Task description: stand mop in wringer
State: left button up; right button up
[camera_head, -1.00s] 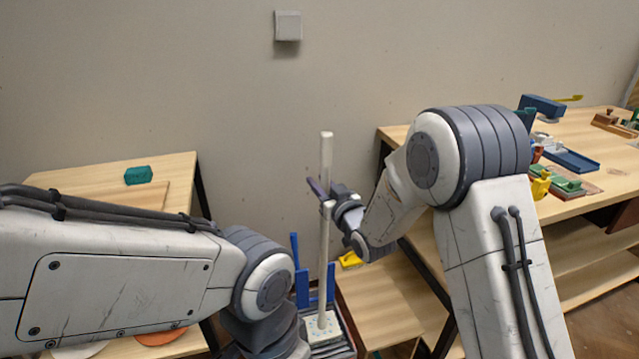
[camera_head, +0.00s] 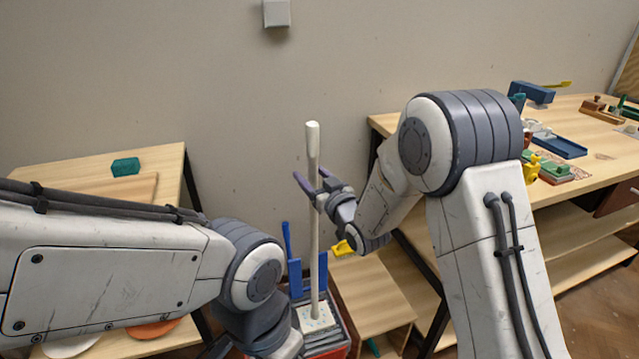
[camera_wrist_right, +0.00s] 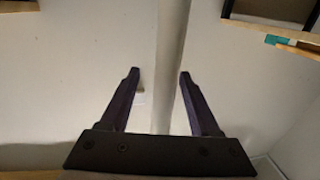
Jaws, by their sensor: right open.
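The mop stands nearly upright, its long pale handle (camera_head: 314,235) rising from a white speckled block (camera_head: 317,318) at its foot. The foot is at a grey, ribbed, box-like wringer (camera_head: 336,338) with a red lower edge, partly hidden by my left arm; I cannot tell how deep it sits. My right gripper (camera_head: 311,178) is open, with a finger on each side of the upper handle. In the right wrist view the handle (camera_wrist_right: 168,60) passes between the spread fingers (camera_wrist_right: 160,76), with gaps on both sides. My left gripper is not visible.
Blue upright parts (camera_head: 294,275) stand beside the mop. A low wooden table (camera_head: 372,300) is to the right, with a yellow item (camera_head: 342,248) near it. A left table holds a teal block (camera_head: 125,167). The right bench (camera_head: 595,150) carries several tools. The wall is close behind.

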jog(key=s+d+f+n+g+h, duration=0.15)
jog(key=s+g, duration=0.35)
jog(key=s, duration=0.9)
jog(key=s+d+f+g+h+b, duration=0.1)
jog(key=s+d+f+g+h, duration=0.3)
jog(key=s, duration=0.9)
jog(key=s+f+n+g+h, duration=0.1)
jog(key=s+g, duration=0.5)
jog(key=s, duration=0.8)
notch_tip(320, 180, up, 16)
jog(key=p, duration=1.5)
jog(key=shift+s+d+f+g, duration=0.15)
jog(key=shift+s+f+g, duration=0.05)
jog(key=shift+s+g, duration=0.2)
jog(key=shift+m+h, duration=0.25)
